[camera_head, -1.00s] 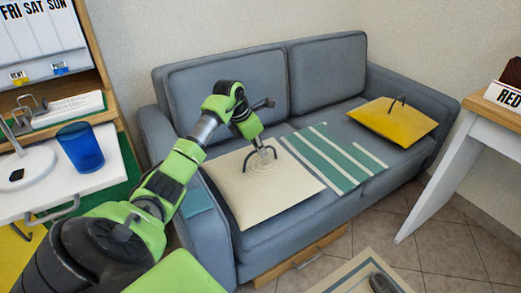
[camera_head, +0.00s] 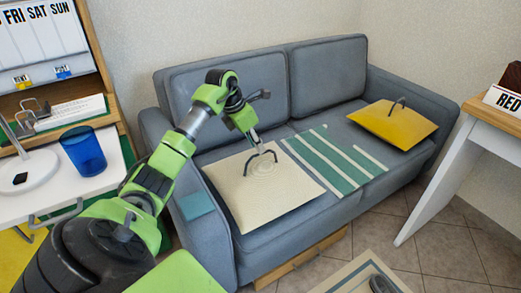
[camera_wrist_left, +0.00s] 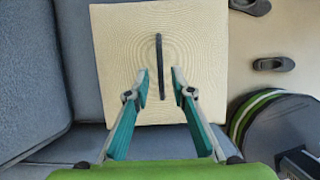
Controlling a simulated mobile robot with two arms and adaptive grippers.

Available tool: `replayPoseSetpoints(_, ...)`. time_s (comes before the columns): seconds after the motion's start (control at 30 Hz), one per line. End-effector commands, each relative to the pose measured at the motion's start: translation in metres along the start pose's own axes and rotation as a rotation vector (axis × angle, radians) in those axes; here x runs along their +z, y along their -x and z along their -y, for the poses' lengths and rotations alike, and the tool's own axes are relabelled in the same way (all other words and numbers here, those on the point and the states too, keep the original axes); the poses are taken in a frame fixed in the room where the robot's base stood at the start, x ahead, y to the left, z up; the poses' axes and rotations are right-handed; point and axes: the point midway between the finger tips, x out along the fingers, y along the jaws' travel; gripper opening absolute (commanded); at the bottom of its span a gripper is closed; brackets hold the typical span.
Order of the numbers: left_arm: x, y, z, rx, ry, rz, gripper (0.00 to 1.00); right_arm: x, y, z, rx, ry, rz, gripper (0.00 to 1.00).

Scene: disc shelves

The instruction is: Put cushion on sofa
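The cream cushion (camera_head: 225,183) lies flat on the left seat of the grey sofa (camera_head: 255,228), its dark handle (camera_head: 247,173) standing up from the middle. It also fills much of the left wrist view (camera_wrist_left: 115,40). A yellow cushion (camera_head: 398,127) with a dark handle lies on the right seat. My left gripper (camera_head: 261,147) is just above the cream cushion's handle. In the left wrist view its two fingers are spread, one on each side of the handle (camera_wrist_left: 159,50), with gaps between. My right gripper is out of view.
A green-and-white striped cloth (camera_head: 335,160) lies between the cushions. A white desk with a blue cup (camera_head: 84,152) stands at left. A table (camera_head: 470,140) stands at right. A rug (camera_head: 350,280) with a dark shoe (camera_head: 383,284) lies in front; a wooden drawer (camera_head: 302,258) shows under the sofa.

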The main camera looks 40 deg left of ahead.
Motion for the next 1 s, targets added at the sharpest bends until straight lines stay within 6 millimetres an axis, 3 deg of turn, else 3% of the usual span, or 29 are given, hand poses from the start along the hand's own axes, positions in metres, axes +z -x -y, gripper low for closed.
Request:
replayPoseSetpoints(0.1,0.001,0.03,-0.001,0.005,-0.002,0.0,0.22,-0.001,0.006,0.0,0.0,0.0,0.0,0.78)
replayPoseSetpoints(0.3,0.0,0.06,0.0,0.001,-0.002,-0.001,0.22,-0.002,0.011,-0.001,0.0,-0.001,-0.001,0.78)
replayPoseSetpoints(0.43,0.002,0.067,0.002,-0.004,-0.004,0.005,0.22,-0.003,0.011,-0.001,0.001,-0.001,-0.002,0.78)
replayPoseSetpoints(0.53,0.017,0.057,0.021,-0.041,-0.022,0.066,0.22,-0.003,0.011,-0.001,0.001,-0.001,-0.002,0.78)
replayPoseSetpoints(0.67,0.063,0.031,0.085,-0.175,-0.048,0.27,0.22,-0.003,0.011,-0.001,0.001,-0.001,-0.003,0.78)
replayPoseSetpoints(0.77,0.104,0.025,0.154,-0.34,-0.012,0.489,0.22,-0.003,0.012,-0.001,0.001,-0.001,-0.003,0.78)
replayPoseSetpoints(0.8,0.118,0.03,0.18,-0.412,0.023,0.576,0.22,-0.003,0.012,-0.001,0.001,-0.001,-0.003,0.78)
replayPoseSetpoints(0.9,0.145,0.05,0.232,-0.592,0.157,0.777,0.22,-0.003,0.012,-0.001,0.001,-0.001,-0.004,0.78)
replayPoseSetpoints(1.0,0.162,0.079,0.262,-0.762,0.36,0.951,0.22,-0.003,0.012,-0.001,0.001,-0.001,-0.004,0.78)
